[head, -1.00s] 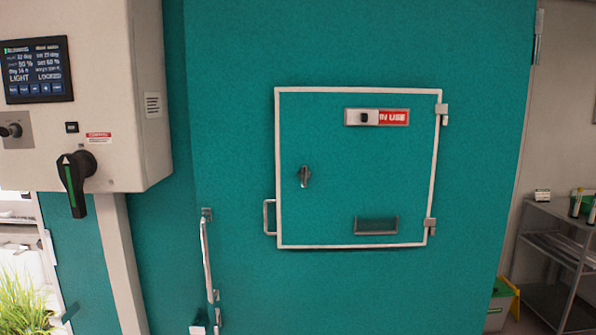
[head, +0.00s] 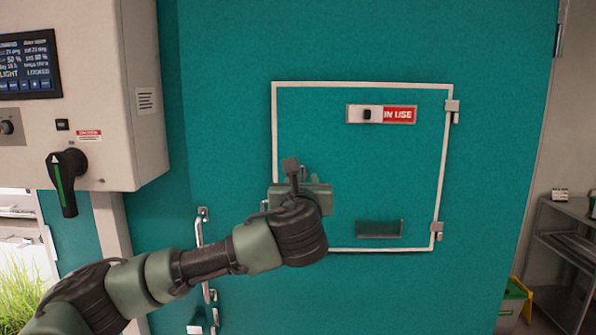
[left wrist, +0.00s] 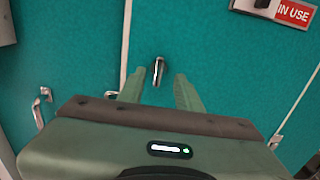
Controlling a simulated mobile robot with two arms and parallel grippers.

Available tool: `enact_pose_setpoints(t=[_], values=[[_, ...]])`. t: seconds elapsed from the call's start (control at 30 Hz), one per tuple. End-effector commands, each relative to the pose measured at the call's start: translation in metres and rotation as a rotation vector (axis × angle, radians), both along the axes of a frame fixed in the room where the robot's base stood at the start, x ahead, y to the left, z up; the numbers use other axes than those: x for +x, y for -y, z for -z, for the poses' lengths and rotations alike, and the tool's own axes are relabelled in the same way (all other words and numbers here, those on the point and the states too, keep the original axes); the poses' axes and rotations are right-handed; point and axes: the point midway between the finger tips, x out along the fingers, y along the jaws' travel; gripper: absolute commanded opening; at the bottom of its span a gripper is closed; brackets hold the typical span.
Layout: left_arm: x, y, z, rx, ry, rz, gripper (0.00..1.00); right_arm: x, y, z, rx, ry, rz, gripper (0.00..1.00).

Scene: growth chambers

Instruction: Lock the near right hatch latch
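The hatch (head: 345,160) is a teal panel with a pale frame, shut in the larger teal door. Its latch (left wrist: 157,72) is a small metal knob with a lever, roughly upright and slightly tilted in the left wrist view. In the head view the latch is hidden behind my left gripper (head: 303,170). My left gripper is in front of the hatch's left side. In the left wrist view its two green fingers are apart, with the latch showing between and just beyond their tips. Contact with the latch cannot be seen. My right gripper is not in view.
A sliding "IN USE" sign (head: 381,114) is on the hatch's upper part, and a grey slot (head: 379,229) is lower down. Hinges are on its right side. A control box (head: 110,90) with a black rotary handle (head: 66,182) juts out at left. A shelf (head: 565,250) stands at right.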

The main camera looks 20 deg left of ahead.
Motion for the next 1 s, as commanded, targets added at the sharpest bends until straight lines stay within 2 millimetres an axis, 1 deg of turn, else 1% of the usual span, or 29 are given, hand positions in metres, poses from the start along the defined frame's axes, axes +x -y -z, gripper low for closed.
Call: enact_pose_setpoints(t=[0.17,0.33,0.5,0.63,0.87,1.0], values=[[0.021,-0.007,-0.004,0.003,-0.002,-0.004,0.35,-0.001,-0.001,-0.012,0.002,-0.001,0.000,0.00],[0.049,-0.015,-0.004,0.002,-0.002,-0.004,0.35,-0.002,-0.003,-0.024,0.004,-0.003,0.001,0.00],[0.067,-0.019,-0.002,0.000,0.000,-0.001,0.35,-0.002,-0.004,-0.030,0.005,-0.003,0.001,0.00],[0.072,-0.021,-0.001,0.000,0.000,0.000,0.35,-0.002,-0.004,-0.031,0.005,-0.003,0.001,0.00],[0.073,-0.021,0.000,-0.001,0.001,0.000,0.35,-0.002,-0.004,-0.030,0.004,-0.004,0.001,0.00],[0.073,-0.021,0.000,-0.001,0.001,0.000,0.00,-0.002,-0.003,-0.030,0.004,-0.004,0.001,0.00]])
